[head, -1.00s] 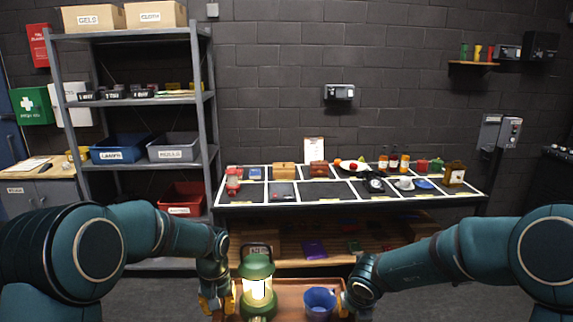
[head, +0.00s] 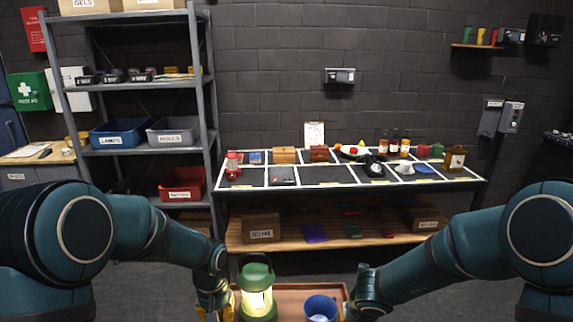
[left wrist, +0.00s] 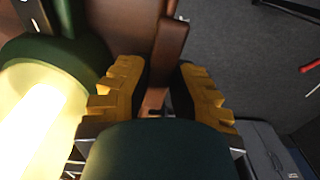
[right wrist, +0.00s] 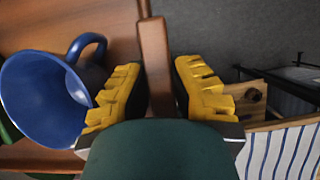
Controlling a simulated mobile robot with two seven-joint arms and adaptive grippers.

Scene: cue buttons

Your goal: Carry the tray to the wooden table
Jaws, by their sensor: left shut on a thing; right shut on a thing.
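A brown tray (head: 290,298) is held low in front of me in the head view, cut off by the bottom edge. A lit green lantern (head: 257,292) stands upright on its left part and a blue mug (head: 320,309) on its right part. My left gripper (head: 215,312) is shut on the tray's left rim; the left wrist view shows the rim (left wrist: 155,100) between its yellow fingers. My right gripper (head: 347,311) is shut on the right rim, seen between its fingers in the right wrist view (right wrist: 154,60). I cannot tell which surface is the wooden table.
A long display table (head: 320,184) with a gridded top full of small objects stands ahead, with a wooden lower shelf (head: 340,233). A grey metal rack (head: 212,120) with bins is at left. A wood-topped cabinet (head: 30,157) is far left. Grey floor lies between.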

